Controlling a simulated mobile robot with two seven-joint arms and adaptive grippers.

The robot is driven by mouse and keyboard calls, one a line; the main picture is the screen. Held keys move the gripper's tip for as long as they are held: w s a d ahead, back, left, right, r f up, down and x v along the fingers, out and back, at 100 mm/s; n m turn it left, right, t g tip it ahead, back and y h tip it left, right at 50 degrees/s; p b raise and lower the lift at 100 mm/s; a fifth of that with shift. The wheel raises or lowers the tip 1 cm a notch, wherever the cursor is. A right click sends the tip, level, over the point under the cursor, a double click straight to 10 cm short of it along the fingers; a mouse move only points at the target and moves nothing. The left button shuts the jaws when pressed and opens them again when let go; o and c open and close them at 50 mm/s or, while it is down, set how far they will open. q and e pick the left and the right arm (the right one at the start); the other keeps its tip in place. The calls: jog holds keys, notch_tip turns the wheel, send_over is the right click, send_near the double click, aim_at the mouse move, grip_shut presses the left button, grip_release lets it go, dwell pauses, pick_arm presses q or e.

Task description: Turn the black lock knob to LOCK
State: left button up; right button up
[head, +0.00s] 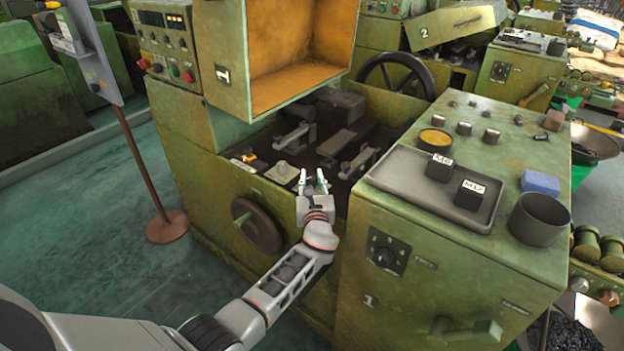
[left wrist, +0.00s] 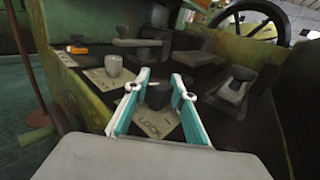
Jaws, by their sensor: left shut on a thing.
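The black lock knob (left wrist: 158,96) stands on a pale plate (left wrist: 160,124) marked LOCK in the left wrist view. My left gripper (left wrist: 158,86) has its two teal and white fingers on either side of the knob and is shut on it. In the head view the left gripper (head: 314,178) reaches down to the front edge of the machine's open bed. There the knob is hidden by the fingers, and which way it points is not clear. My right gripper is not in view.
A grey knob (head: 283,168) on its own plate and an orange switch (head: 249,156) sit left of the gripper. The open guard box (head: 237,98) hangs above the bed. A handwheel (head: 257,225) is on the front. The green console (head: 440,262) stands close on the right.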

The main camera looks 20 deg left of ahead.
pick_arm(q)
jog(key=o, duration=1.1)
jog(key=shift+s, duration=0.1)
jog(key=v, duration=1.2)
